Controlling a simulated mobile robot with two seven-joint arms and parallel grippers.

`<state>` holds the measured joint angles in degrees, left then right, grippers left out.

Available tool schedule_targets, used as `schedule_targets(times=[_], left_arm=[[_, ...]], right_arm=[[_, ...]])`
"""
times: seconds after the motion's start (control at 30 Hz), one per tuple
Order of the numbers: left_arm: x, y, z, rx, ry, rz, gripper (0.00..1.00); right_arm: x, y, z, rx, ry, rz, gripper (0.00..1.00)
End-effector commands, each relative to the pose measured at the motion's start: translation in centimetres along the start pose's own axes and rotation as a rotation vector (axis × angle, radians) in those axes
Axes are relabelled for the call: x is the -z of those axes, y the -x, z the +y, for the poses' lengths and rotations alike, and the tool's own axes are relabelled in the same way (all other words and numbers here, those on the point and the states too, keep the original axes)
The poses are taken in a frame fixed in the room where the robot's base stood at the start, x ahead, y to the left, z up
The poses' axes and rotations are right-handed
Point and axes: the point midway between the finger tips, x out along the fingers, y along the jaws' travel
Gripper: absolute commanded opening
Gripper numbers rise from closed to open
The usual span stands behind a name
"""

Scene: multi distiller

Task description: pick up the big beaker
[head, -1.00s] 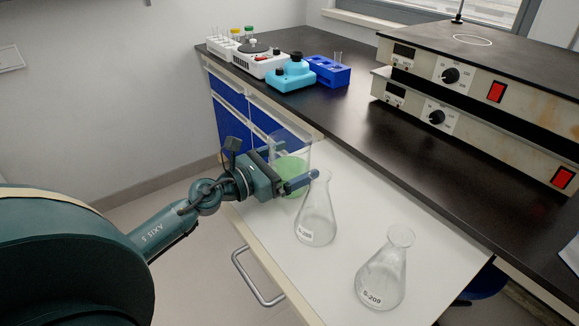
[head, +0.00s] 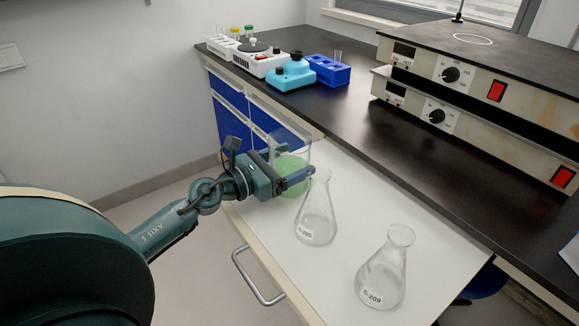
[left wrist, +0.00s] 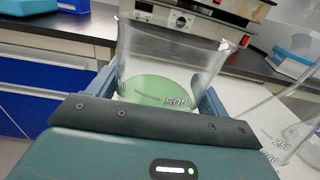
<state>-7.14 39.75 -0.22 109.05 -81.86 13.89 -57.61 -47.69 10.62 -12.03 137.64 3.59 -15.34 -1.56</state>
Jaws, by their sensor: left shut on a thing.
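The big beaker (head: 292,163) is clear glass with green liquid, at the far left end of the white pull-out surface. In the left wrist view the beaker (left wrist: 165,70) is upright between the fingers, with a 500 mark on its wall. My left gripper (head: 298,179) is shut on the beaker, one finger passing along its near side. It also shows in the left wrist view (left wrist: 160,95), with its body hiding the beaker's lower part. I cannot tell whether the beaker's base touches the surface. My right gripper is not in view.
Two conical flasks stand on the white surface (head: 335,277): one (head: 316,218) close to the left gripper's finger, the other (head: 384,272) nearer the front. The black bench (head: 365,130) behind carries a blue device (head: 291,75), a blue rack (head: 331,70) and stacked instruments (head: 440,95).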

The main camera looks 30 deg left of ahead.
Motion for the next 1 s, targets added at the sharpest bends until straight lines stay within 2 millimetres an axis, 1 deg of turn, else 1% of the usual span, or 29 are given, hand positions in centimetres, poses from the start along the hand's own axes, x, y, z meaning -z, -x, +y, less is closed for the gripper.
schedule_targets(times=[0.23,0.37,0.57,0.7,0.87,1.0], left_arm=[[-0.4,0.0,0.0,-0.001,-0.001,-0.003,0.39],[-1.0,0.0,0.0,0.0,-0.002,-0.003,0.39],[-2.7,0.0,0.0,0.0,-0.004,-0.003,0.39],[-4.3,0.0,0.1,0.0,-0.005,-0.003,0.39],[-6.0,0.0,0.0,0.001,-0.003,-0.003,0.39],[-7.3,0.0,0.0,0.0,-0.003,-0.004,0.39]], right_arm=[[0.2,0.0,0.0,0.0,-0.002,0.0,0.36],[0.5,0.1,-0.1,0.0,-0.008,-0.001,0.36],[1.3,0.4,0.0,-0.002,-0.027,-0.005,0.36],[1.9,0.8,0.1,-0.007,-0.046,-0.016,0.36],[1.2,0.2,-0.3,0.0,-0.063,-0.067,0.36],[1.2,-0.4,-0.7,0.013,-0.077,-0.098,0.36]])
